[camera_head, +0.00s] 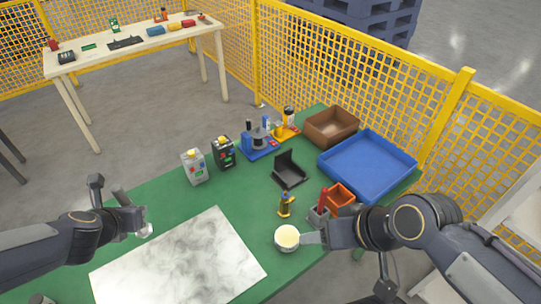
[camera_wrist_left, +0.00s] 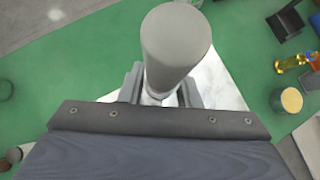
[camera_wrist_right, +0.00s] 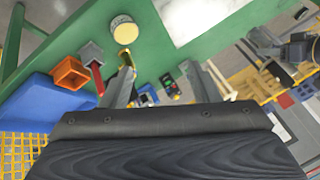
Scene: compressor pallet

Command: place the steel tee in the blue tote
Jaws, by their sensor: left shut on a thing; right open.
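My left gripper (camera_head: 138,217) is over the left part of the green table, shut on a smooth grey cylindrical piece (camera_wrist_left: 175,45). This looks like the steel tee, but its side branch cannot be made out. In the head view only a small pale bit of it (camera_head: 147,231) shows at the fingertips. The blue tote (camera_head: 352,179) is a shallow open box at the table's far right, and it looks empty. It also shows in the right wrist view (camera_wrist_right: 40,98). My right gripper (camera_wrist_right: 162,78) is open and empty, beside a cream-topped round container (camera_head: 287,237).
A brown bin (camera_head: 332,125) stands behind the tote. An orange bin (camera_head: 340,194), a grey holder (camera_head: 318,217) and a yellow-black item (camera_head: 286,205) stand in front. A black angled stand (camera_head: 288,170) is mid-table. A marble slab (camera_head: 180,262) lies bare. Yellow mesh fencing (camera_head: 350,75) runs behind.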

